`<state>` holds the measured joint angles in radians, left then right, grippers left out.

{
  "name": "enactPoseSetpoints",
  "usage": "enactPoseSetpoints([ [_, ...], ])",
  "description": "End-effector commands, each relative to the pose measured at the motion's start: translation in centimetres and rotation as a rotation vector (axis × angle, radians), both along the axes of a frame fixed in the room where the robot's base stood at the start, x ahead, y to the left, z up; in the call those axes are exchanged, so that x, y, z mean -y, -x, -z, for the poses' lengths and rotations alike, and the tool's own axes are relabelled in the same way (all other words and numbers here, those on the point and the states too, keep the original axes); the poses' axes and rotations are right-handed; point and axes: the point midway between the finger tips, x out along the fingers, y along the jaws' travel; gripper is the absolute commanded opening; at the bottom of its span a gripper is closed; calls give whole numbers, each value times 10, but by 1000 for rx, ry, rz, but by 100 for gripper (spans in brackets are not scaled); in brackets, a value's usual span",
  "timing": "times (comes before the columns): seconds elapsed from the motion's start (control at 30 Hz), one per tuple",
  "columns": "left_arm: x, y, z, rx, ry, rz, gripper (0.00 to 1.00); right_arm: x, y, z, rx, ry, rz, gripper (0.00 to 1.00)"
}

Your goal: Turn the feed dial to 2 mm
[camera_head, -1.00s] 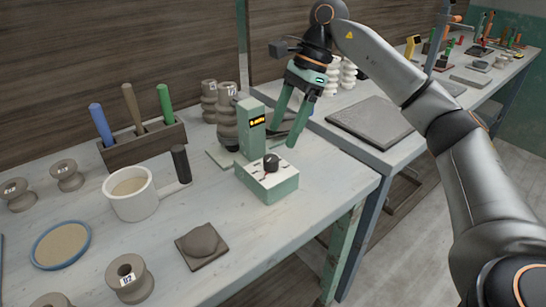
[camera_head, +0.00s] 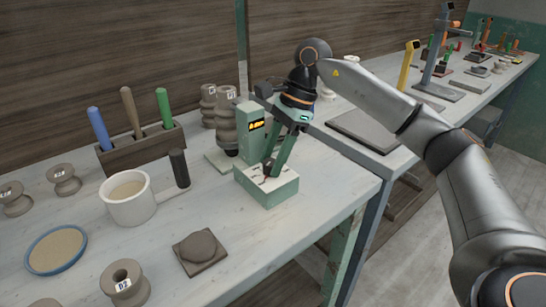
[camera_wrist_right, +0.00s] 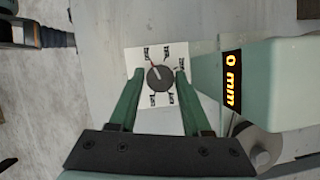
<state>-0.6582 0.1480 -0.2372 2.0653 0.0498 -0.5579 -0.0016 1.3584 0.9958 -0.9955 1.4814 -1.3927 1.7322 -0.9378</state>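The feed dial is a round dark knob (camera_wrist_right: 160,78) on a white plate (camera_wrist_right: 157,55) with several small labels, too small to read. A red mark by the knob points to the upper left in the wrist view. The plate tops a pale green box (camera_head: 268,190) on the near bench. A green display unit (camera_wrist_right: 262,92) beside it reads "0 mm". My right gripper (camera_wrist_right: 159,76) is open above the box, one finger on each side of the knob, with a visible gap to it. In the head view its fingers (camera_head: 270,170) partly hide the knob. My left gripper is not in view.
A white mug (camera_head: 128,200), a dark-handled tool (camera_head: 180,168) and a tool rack (camera_head: 145,145) stand left of the box. A clay piece on a slab (camera_head: 200,250) lies in front. Ribbed clay pieces (camera_head: 226,125) stand behind. Bench surface right of the box is clear.

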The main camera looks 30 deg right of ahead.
Motion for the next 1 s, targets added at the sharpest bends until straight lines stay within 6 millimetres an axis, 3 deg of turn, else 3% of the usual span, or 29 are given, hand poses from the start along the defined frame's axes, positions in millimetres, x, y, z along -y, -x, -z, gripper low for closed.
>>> enactPoseSetpoints([
  [0.07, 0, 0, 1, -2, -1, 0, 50, 0, 0, 0, 0, 0, 0, 38],
  [0.4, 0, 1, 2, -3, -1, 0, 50, 0, 0, 0, 0, 0, 0, 0],
  [0.77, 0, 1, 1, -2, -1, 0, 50, 0, 0, 0, 0, -1, 17, 0],
  [1.0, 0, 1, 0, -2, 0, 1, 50, 0, 1, 0, 1, 0, 124, 0],
])
